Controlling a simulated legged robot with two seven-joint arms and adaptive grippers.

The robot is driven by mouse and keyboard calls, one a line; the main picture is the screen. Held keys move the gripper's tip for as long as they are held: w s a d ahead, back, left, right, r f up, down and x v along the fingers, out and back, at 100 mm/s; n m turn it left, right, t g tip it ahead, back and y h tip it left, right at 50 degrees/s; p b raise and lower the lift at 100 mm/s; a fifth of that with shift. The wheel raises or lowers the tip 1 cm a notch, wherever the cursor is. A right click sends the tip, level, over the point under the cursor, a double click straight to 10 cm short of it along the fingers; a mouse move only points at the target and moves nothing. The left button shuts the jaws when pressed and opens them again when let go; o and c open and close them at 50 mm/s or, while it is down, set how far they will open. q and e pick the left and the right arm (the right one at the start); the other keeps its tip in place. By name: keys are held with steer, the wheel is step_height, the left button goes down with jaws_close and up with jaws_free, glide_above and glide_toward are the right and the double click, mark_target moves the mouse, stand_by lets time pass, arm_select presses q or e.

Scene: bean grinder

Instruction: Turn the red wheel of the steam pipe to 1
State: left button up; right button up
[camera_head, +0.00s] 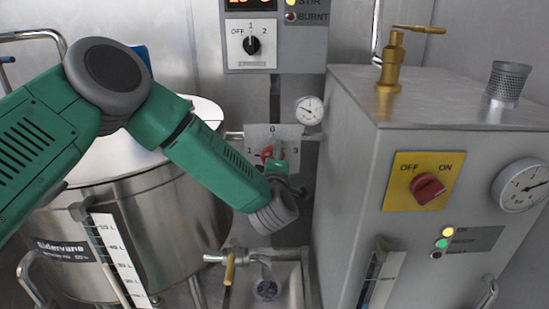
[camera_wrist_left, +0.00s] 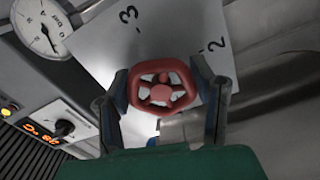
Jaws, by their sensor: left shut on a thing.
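The red wheel (camera_wrist_left: 162,87) sits between the two fingers of my left gripper (camera_wrist_left: 163,80), which is shut on its rim from both sides. In the head view, a small part of the red wheel (camera_head: 266,154) shows beside my left gripper (camera_head: 277,166); the gripper and wrist hide much of it. Behind the wheel is a pale scale plate (camera_head: 256,134) with marks around it; 1 reads on the left and 3 on the right. In the wrist view the plate (camera_wrist_left: 145,40) shows 3 and 2. The wheel's pointer is not clear. My right gripper is out of view.
A steel kettle (camera_head: 150,215) stands under my left arm. A grey boiler box (camera_head: 345,180) with a red OFF/ON knob (camera_head: 427,188) is close on the right. A round gauge (camera_head: 309,110) is just above right of the plate, and a tap (camera_head: 232,262) is below.

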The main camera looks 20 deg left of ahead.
arm_select(q)
steer(key=shift+s+f, duration=0.1)
steer(key=shift+f, duration=0.3)
steer(key=o, duration=1.1)
steer(key=shift+c, duration=0.2)
steer(key=shift+o, duration=0.6)
steer(key=shift+r, duration=0.15)
steer(key=v, duration=1.1)
steer(key=shift+s+d, duration=0.2)
steer(key=shift+s, duration=0.15)
steer(key=s+a+f+m+g+h, duration=0.1)
steer(key=s+f+m+g+h, duration=0.25)
steer(key=s+f+m, duration=0.55)
steer(key=s+a+f+m+g+h, duration=0.1)
steer(key=s+f+m+g+h, duration=0.35)
steer(key=f, duration=0.95)
steer(key=s+a+f+m+g+y, duration=0.1)
steer(key=s+a+f+g, duration=0.1)
steer(key=s, duration=0.5)
steer(key=s+a+f+m+g+y, duration=0.1)
steer(key=s+a+g, duration=0.3)
steer(key=s, duration=0.4)
steer(key=s+a+f+m+g+y, duration=0.1)
steer(key=s+a+f+m+g, duration=0.1)
steer(key=s, duration=0.5)
steer(key=shift+s+a+f+m+g, duration=0.25)
steer(key=shift+a+f+m+g, duration=0.15)
steer(key=shift+a+f+m, duration=0.5)
